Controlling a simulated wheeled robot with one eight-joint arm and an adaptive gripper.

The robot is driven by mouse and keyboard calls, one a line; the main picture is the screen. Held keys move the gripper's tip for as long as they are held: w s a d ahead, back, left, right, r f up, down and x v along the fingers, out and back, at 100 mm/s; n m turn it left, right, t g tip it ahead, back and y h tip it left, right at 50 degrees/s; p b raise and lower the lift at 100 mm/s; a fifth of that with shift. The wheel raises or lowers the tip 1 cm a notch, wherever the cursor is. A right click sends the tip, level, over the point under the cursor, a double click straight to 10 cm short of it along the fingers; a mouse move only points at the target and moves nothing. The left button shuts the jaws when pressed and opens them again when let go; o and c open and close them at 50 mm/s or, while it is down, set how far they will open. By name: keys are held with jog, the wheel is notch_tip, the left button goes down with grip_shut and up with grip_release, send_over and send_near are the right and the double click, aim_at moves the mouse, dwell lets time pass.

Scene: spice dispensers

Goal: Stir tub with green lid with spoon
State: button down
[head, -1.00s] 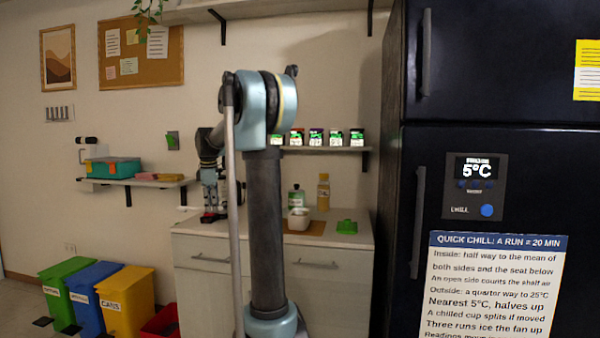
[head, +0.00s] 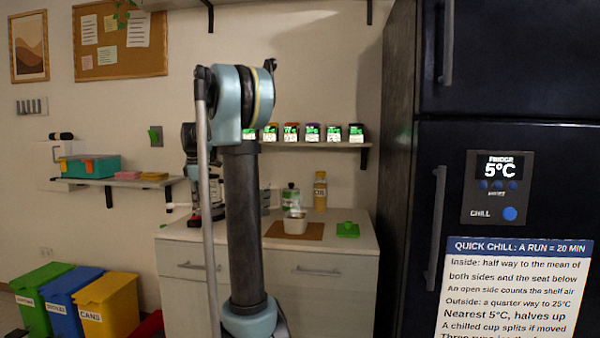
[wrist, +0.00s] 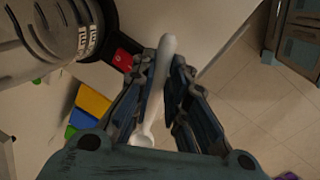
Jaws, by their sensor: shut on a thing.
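The white tub (head: 296,224) stands open on a brown board (head: 275,231) on the counter. A green lid (head: 347,230) lies on the counter to its right, apart from it. My gripper (wrist: 168,70) is shut on the white spoon (wrist: 157,95) in the wrist view. One end of the spoon sticks out beyond the fingertips and the bowl end (wrist: 142,138) points back toward the palm. In the head view my gripper is mostly behind my arm, left of the tub and apart from it.
Two bottles, one green-labelled (head: 290,197) and one yellow (head: 320,190), stand behind the tub. Several spice dispensers (head: 312,133) sit on the wall shelf above. The dark fridge (head: 500,150) bounds the right. Coloured bins (head: 75,297) stand on the floor at the left.

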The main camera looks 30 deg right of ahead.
jog(key=s+d+r+n+g+h, duration=0.1)
jog(key=s+d+r+h, duration=0.15)
jog(key=d, duration=0.85)
jog(key=s+d+r+g+h, duration=0.1)
jog(key=s+d+g+h, duration=0.15)
jog(key=d, duration=0.75)
jog(key=s+d+r+g+h, duration=0.1)
jog(key=s+d+r+h, duration=0.3)
jog(key=d, duration=0.4)
jog(key=s+d+r+g+h, duration=0.1)
jog(key=s+d+r+h, duration=0.1)
jog(key=s+d+r, duration=0.35)
notch_tip(320, 180, down, 11)
jog(key=d, duration=0.2)
jog(key=shift+s, duration=0.2)
